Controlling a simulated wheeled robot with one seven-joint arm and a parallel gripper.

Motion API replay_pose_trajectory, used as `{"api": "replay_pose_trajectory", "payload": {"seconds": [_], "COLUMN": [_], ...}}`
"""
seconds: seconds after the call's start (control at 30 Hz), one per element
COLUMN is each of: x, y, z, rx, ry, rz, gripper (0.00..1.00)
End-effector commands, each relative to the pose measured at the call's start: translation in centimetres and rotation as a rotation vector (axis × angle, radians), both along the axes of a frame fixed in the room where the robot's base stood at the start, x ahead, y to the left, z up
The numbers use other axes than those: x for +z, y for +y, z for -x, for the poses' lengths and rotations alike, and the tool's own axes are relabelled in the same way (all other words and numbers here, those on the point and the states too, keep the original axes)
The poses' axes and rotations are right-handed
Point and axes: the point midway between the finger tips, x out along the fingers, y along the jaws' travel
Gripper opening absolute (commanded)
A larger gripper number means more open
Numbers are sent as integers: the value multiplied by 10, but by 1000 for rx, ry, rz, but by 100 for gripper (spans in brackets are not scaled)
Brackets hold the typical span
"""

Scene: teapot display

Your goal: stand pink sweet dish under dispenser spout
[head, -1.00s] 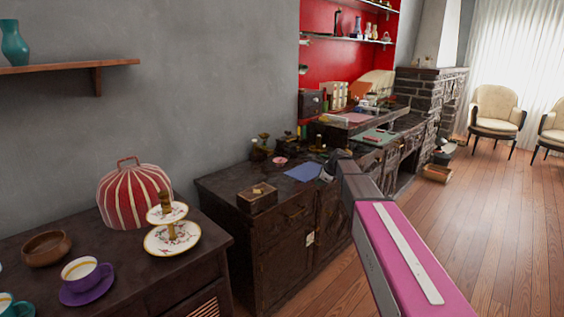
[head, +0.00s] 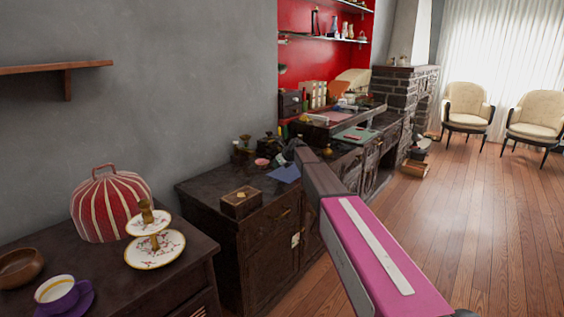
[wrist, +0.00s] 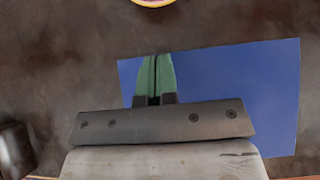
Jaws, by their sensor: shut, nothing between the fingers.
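A small pink dish (head: 262,162) stands on the dark cabinet top, near the wall side. The rim of a round dish (wrist: 153,2), likely the same one, is cut by the top edge of the wrist view. My gripper's green fingers (wrist: 154,78) are shut and empty over a blue sheet, pointing toward that dish but apart from it. In the head view my gripper's end is small and dark beside the blue sheet. Small dark and brass items (head: 268,143) stand behind the dish; I cannot tell which is the dispenser, and no spout is clear.
The blue sheet (head: 285,174) lies before the dish; it also fills much of the wrist view (wrist: 235,85). A wooden box (head: 241,202) sits at the cabinet's front. A striped cover (head: 112,205) and tiered stand (head: 155,250) are on the nearer cabinet. Open floor lies right.

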Motion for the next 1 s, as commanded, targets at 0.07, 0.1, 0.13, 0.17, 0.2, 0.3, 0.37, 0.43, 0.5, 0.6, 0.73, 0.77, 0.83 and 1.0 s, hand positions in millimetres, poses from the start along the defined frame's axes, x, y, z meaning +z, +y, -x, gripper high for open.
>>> {"api": "replay_pose_trajectory", "payload": {"seconds": [0.07,0.1,0.13,0.17,0.2,0.3,0.37,0.43,0.5,0.6,0.73,0.77,0.83,1.0], "x": [-10,-9,-8,-8,-8,-8,-8,-8,-8,-8,-8,-8,-8,-8], "y": [9,14,18,22,26,33,35,37,38,38,38,38,39,55], "z": [-8,-13,-16,-18,-21,-26,-28,-29,-30,-29,-29,-29,-30,-44], "rx": [1,1,2,2,2,2,1,1,1,1,1,1,1,2], "ry": [1,-1,-1,-1,-1,-1,-1,-1,-1,-1,-1,-1,-1,-1], "rz": [0,-1,0,0,0,0,0,0,0,0,0,0,0,0], "gripper": [0,0,0,0,0,0,0,0,0,0,0,0,0,0]}}
